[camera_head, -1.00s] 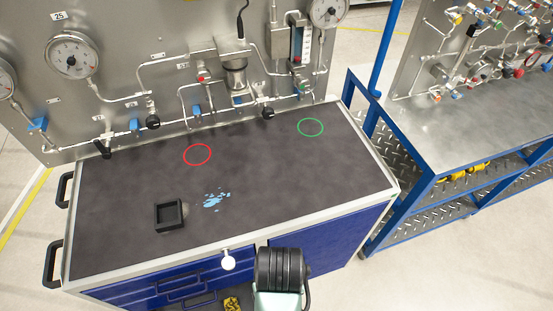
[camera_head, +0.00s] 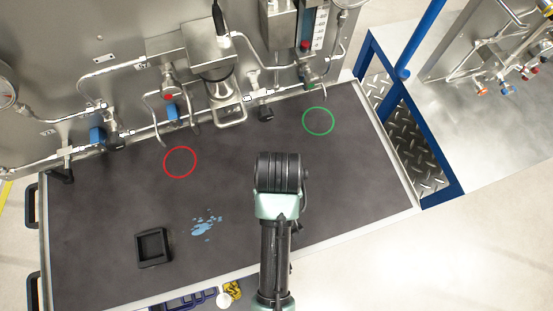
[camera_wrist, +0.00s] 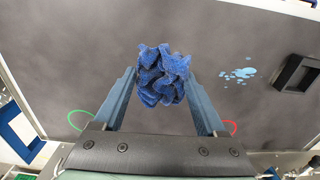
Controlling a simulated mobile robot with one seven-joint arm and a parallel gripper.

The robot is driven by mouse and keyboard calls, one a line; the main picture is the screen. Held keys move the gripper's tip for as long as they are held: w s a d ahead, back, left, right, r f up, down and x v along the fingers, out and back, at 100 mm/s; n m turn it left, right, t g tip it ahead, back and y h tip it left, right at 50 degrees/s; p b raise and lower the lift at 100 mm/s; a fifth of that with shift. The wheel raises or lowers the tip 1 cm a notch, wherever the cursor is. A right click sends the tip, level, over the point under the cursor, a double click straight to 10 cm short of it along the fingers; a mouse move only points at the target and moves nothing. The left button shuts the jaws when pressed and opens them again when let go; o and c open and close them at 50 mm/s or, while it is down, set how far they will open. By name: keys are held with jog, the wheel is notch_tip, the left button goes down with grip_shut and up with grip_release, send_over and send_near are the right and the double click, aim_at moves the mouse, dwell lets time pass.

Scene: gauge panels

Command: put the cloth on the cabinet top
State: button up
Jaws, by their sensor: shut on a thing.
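A crumpled blue cloth (camera_wrist: 163,76) is held between the two fingers of my gripper (camera_wrist: 162,86) in the wrist view. The dark grey cabinet top (camera_head: 100,205) fills the middle of the head view, and it also shows behind the cloth in the wrist view (camera_wrist: 85,60). My arm reaches over the cabinet top, right of its middle. In the head view my arm's end hides the fingers and the cloth. The wrist view does not clearly show how far the cloth is from the surface.
A light-blue spill (camera_head: 204,226) and a square black tray (camera_head: 153,248) are on the top at left. A red ring (camera_head: 180,162) and a green ring (camera_head: 318,121) are marked near the back. Pipes and valves (camera_head: 170,108) line the back edge. The right part is clear.

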jog(key=f, duration=0.4)
jog(key=shift+s+f+p, duration=0.2)
jog(key=shift+s+p, duration=0.1)
jog(key=shift+w+f, duration=0.1)
jog(key=shift+f, duration=2.35)
jog(key=shift+f, duration=0.2)
jog(key=o, duration=1.2)
jog(key=shift+o, duration=0.2)
jog(key=shift+r, duration=0.1)
